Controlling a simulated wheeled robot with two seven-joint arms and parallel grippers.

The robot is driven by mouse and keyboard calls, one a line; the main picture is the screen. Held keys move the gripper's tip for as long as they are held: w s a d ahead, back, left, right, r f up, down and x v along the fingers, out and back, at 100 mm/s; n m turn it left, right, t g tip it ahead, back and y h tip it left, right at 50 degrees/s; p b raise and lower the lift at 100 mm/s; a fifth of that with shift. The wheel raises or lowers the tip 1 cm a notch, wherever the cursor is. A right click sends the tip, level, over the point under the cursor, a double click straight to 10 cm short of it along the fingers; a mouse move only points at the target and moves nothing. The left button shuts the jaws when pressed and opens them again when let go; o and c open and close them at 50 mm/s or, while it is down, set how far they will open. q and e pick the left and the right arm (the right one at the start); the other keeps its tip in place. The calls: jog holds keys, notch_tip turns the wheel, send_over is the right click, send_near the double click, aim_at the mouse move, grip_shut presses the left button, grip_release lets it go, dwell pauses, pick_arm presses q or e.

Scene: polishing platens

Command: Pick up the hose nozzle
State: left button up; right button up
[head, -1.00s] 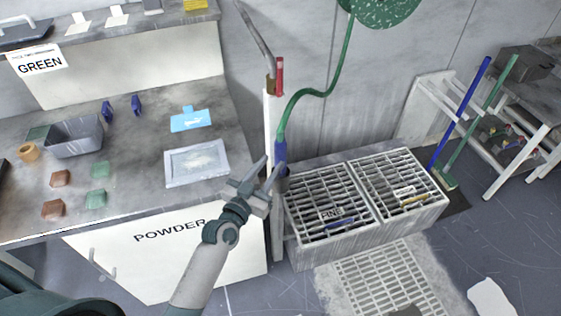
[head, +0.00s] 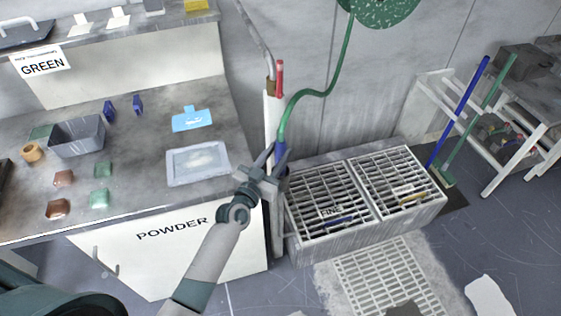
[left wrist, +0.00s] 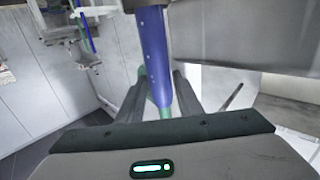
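The hose nozzle (head: 281,151) is blue and hangs upright at the end of a green hose (head: 312,94), beside the right end of the bench. My left gripper (head: 269,163) is at the nozzle, its fingers spread. In the left wrist view the blue nozzle (left wrist: 156,55) runs between the two fingers (left wrist: 160,88), one on each side. The fingers do not look closed on it; contact is unclear. Part of the nozzle is hidden by the gripper in the head view. My right gripper is not in view.
A bench (head: 130,180) with a grey bin (head: 77,137), a clear tray (head: 198,163) and small blocks stands left. A grated sink (head: 318,205) stands right of the nozzle. A white post with a red-handled pipe (head: 280,78) rises close behind it.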

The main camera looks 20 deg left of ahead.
pick_arm(q)
jog(key=shift+c, duration=0.4)
grip_shut()
jog(key=shift+r, duration=0.2)
jog(key=shift+s+d+r+p, duration=0.1)
jog(key=shift+r+p, duration=0.3)
jog(key=shift+p, duration=0.25)
notch_tip(320, 180, up, 11)
jog(key=p, duration=1.1)
jog(key=s+d, duration=1.1)
jog(key=s, duration=0.5)
jog(key=shift+s+f, duration=0.15)
jog(key=shift+f, duration=0.15)
